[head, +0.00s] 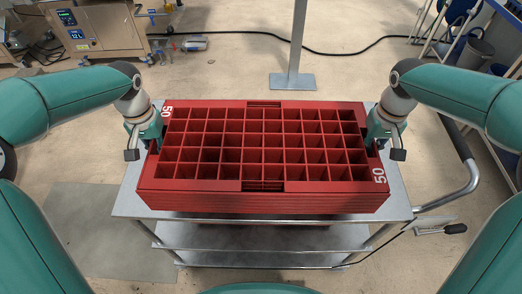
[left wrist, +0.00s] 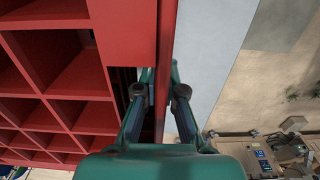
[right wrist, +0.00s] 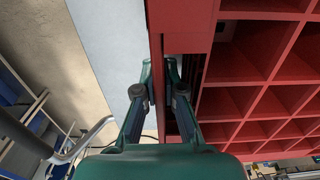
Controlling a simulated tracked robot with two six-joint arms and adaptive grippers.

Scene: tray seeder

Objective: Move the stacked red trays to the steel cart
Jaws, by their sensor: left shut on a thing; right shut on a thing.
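The stacked red trays (head: 265,201) are over the top of the steel cart (head: 124,203), level, with their long side across the head view. Their front face shows several thin layers, and the top tray has many square cells. I cannot tell whether the stack rests on the cart or hangs just above it. My left gripper (head: 150,146) is shut on the left end rim, which passes between its fingers in the left wrist view (left wrist: 160,92). My right gripper (head: 379,146) is shut on the right end rim, also seen in the right wrist view (right wrist: 159,90).
The cart's handle (head: 473,180) curves out at the right, and lower shelves (head: 265,238) show below the top. A grey post on a base plate (head: 292,81) stands behind the cart. A steel machine (head: 100,35) is at back left, a bucket (head: 475,54) at back right.

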